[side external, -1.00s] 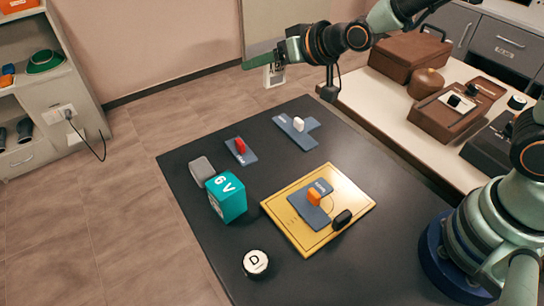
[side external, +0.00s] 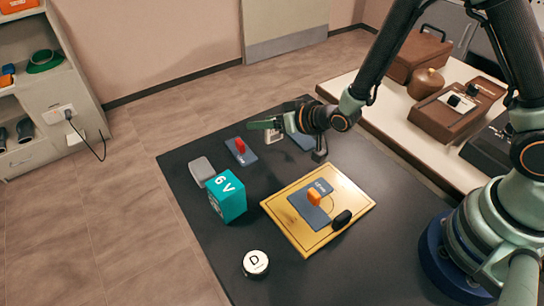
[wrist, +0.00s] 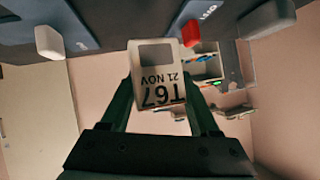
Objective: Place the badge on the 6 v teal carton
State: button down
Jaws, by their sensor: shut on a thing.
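The badge (wrist: 158,88), a small pale card with a grey square and the print "T67" and "21 NOV", is held between the two fingers of my gripper (wrist: 160,102) in the wrist view. In the side view my gripper (side external: 266,128) is above the far part of the dark table, with only a pale bit of the badge showing below the fingers. The 6 V teal carton (side external: 229,206) stands upright on the table, lower left of my gripper in the side view, with nothing on its top. The carton is not clearly visible in the wrist view.
A light grey block (side external: 202,169) stands close behind the carton. A blue plate with a red knob (side external: 239,147) lies near my gripper. A yellow board (side external: 285,223) with orange and black pieces is to the carton's right.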

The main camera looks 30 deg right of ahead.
jog(key=shift+f, duration=2)
jog(key=shift+f, duration=0.15)
jog(key=shift+c, duration=0.6)
grip_release()
